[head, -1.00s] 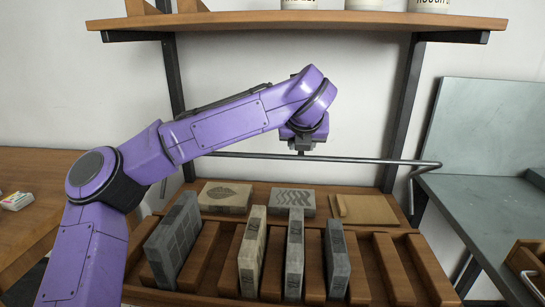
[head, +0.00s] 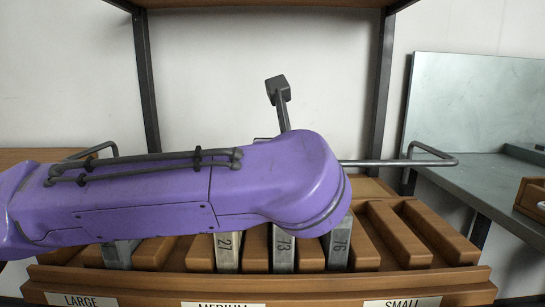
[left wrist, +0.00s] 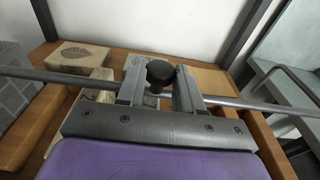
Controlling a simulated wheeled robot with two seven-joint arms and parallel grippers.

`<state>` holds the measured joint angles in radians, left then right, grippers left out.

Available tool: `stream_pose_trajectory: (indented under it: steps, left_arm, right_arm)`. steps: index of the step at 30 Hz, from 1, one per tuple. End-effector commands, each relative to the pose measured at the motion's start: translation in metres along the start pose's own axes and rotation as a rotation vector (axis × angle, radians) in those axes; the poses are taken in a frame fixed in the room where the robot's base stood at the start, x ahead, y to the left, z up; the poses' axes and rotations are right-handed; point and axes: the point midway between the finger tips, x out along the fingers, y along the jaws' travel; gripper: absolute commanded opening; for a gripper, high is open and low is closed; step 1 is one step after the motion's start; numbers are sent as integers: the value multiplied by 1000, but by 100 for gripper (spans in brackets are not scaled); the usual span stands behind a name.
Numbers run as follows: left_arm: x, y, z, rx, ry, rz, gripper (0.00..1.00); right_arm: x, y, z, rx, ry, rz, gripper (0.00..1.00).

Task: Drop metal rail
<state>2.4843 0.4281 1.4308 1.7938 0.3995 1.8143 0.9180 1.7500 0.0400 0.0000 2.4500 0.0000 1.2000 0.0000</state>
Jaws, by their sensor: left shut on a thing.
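The metal rail (head: 385,163) is a long thin grey bar with bent ends, seen to the right of my purple left arm. Its other bent end (head: 95,150) shows above the arm at left. The arm hides its middle and my gripper in the head view. In the left wrist view my left gripper (left wrist: 159,91) is shut on the rail (left wrist: 40,76), which runs crosswise through the fingers. A black knob (left wrist: 160,72) shows between the fingers; I cannot tell what it belongs to. My right gripper is not in view.
Dark shelf posts (head: 379,90) stand behind. A grey metal bench (head: 490,190) is at right. A leaf-pattern block (left wrist: 83,54) lies flat behind the rack.

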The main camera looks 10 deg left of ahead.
Motion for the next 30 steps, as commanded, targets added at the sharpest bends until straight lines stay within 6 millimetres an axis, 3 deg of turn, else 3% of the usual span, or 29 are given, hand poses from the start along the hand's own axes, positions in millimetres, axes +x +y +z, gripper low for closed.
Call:
stream_pose_trajectory:
  steps: [16,17,18,26,30]
  left_arm:
    - [-4,-4,-7,3,-17,-7,0]
    - [-4,-4,-7,3,-16,-7,45]
    - [-4,-4,-7,3,-16,-7,58]
    - [-3,-3,-5,1,-20,-6,60]
    - [-14,-4,-4,2,-22,-8,60]
  right_arm:
    - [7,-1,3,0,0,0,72]
    - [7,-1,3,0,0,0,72]
    - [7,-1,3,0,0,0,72]
    - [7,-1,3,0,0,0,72]
    - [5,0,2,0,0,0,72]
